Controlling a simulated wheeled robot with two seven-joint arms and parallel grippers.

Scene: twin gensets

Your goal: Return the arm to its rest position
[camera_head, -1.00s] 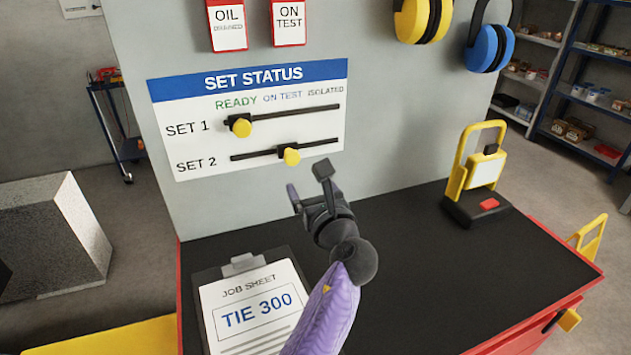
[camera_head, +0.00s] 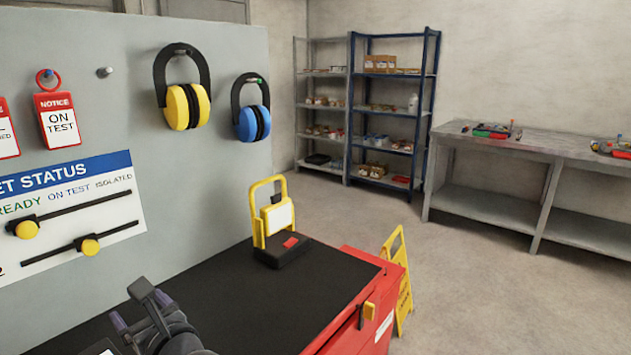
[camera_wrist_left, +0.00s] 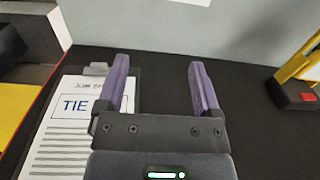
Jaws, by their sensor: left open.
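My left gripper (camera_head: 140,312) is at the bottom left of the head view, above the black bench top (camera_head: 235,310). In the left wrist view its two purple fingers (camera_wrist_left: 158,88) are apart with nothing between them. The clipboard with the job sheet (camera_wrist_left: 62,125) lies on the bench to the left of the fingers there. The set status board (camera_head: 75,215) is on the grey panel, cut off at the left edge of the head view. Both of its yellow slider knobs show, the upper (camera_head: 27,230) and the lower (camera_head: 90,246). My right gripper is out of view.
A yellow-framed stand with a black base (camera_head: 280,252) is on the bench's far right. Yellow earmuffs (camera_head: 183,107) and blue earmuffs (camera_head: 252,122) hang on the panel. A yellow floor sign (camera_head: 403,290) stands beside the red cabinet (camera_head: 385,275). Open floor lies before the shelves (camera_head: 390,115).

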